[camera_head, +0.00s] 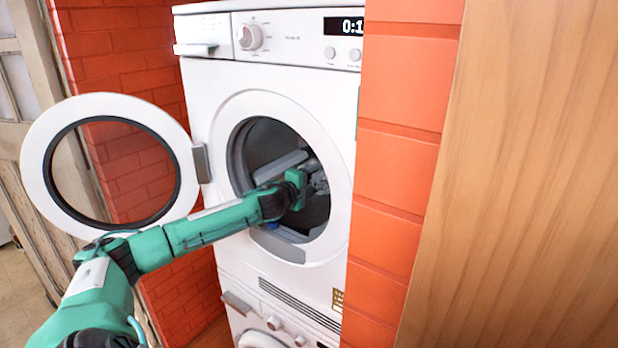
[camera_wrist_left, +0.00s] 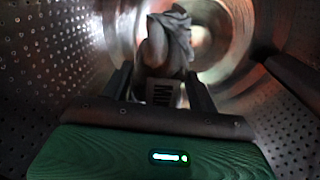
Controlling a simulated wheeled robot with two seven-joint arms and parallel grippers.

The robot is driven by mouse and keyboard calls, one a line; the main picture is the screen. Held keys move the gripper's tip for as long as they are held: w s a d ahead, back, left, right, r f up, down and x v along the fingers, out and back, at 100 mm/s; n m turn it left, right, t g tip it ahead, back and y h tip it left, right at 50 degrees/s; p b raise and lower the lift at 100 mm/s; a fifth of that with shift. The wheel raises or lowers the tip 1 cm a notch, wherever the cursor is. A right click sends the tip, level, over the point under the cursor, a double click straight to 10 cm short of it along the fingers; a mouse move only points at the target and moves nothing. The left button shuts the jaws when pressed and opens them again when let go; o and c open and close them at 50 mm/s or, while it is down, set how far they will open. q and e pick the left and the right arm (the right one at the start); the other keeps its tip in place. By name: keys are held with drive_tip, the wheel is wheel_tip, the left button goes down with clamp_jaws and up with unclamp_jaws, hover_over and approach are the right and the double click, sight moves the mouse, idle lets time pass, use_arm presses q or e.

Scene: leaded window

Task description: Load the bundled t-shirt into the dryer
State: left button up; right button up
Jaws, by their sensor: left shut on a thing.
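The white dryer (camera_head: 225,120) stands with its round door (camera_head: 35,165) swung open to the left. Its drum opening faces me. My left arm reaches through the opening, and my left gripper (camera_head: 304,190) is inside the drum. The gripper is shut on the bundled grey t-shirt (camera_head: 318,180), partly hidden behind it in the head view. In the left wrist view the left gripper (camera_wrist_left: 160,92) has the t-shirt (camera_wrist_left: 172,45) between and beyond its fingers, with perforated drum walls around it. My right gripper is not in view.
A brick pillar (camera_head: 395,160) and a wooden panel (camera_head: 510,190) stand close on the right of the dryer. A second white machine (camera_head: 265,318) is below it. A brick wall (camera_head: 120,50) is behind the open door. A small blue patch shows low in the drum opening.

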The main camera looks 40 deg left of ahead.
use_arm(q)
drive_tip(key=o, duration=1.2)
drive_tip(key=shift+c, duration=0.2)
